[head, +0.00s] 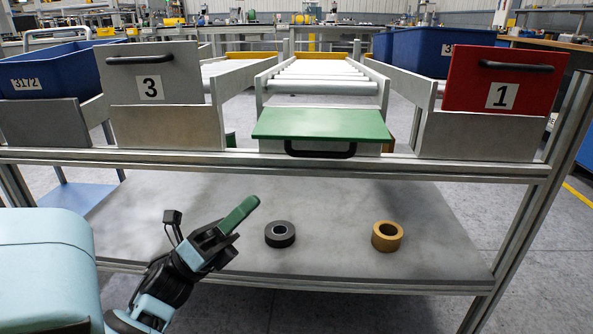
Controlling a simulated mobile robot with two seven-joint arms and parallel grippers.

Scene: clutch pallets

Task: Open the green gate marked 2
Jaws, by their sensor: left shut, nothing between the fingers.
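The green gate (322,123) is at the middle lane, between the grey gate marked 3 and the red gate marked 1. It lies folded down, nearly flat, with its black handle (320,150) under the front edge. Its number does not show. Behind it, the roller lane (322,86) lies open to view. My left gripper (240,214) is below and to the left of the green gate, in front of the lower shelf. Its green-tipped fingers are shut and empty, apart from the gate and handle. My right gripper is not in view.
The grey gate (152,73) and red gate (505,80) stand upright. Blue crates (60,72) (425,52) sit in the side lanes. A front rail (270,160) crosses below the gates. Black tape (280,234) and tan tape (387,236) lie on the lower shelf (335,255).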

